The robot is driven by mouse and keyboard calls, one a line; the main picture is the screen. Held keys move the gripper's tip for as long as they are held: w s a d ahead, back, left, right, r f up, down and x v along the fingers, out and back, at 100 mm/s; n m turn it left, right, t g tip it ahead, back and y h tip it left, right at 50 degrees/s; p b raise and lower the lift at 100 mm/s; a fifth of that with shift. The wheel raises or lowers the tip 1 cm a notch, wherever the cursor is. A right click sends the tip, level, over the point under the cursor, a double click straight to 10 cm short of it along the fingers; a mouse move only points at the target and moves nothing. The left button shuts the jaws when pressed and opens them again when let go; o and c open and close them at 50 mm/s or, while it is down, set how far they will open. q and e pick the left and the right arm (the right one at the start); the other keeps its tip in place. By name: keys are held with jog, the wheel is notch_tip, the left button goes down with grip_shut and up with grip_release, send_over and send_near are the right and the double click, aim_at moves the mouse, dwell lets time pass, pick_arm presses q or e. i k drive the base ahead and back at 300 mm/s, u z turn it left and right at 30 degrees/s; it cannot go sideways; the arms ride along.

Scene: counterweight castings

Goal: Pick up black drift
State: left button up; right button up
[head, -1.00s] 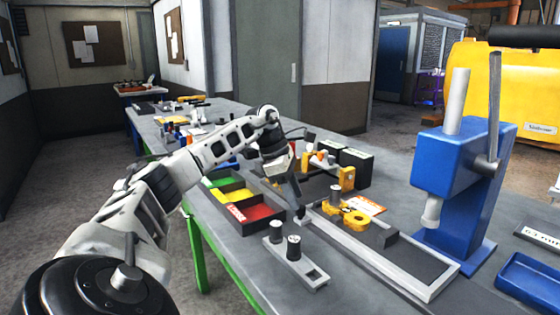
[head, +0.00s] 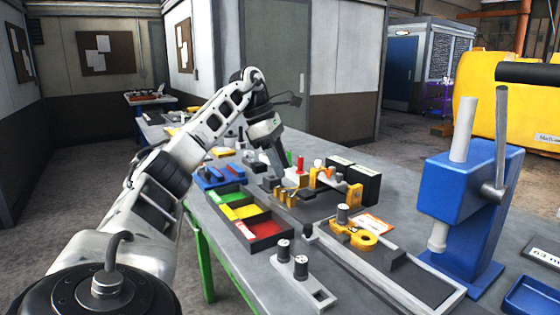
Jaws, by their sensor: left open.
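My left gripper (head: 279,170) is at the end of the white arm, pointing down over the far middle of the bench. It is open, and I see nothing held in it. Below it is a dark rack (head: 312,211) with several small dark pegs and blocks. A small dark upright piece (head: 308,230) stands at the near left end of the grey rail fixture, apart from the gripper. I cannot tell for sure which dark piece is the black drift. My right gripper is not in view.
A tray with green, yellow and red compartments (head: 265,243) lies left of the rack. A grey block with two metal-topped pegs (head: 303,283) is nearer. A yellow ring clamp (head: 361,240) is on the rail fixture. The blue press (head: 462,205) stands tall at right.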

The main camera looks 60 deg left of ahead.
aim_at(342, 219)
jog(key=k, duration=1)
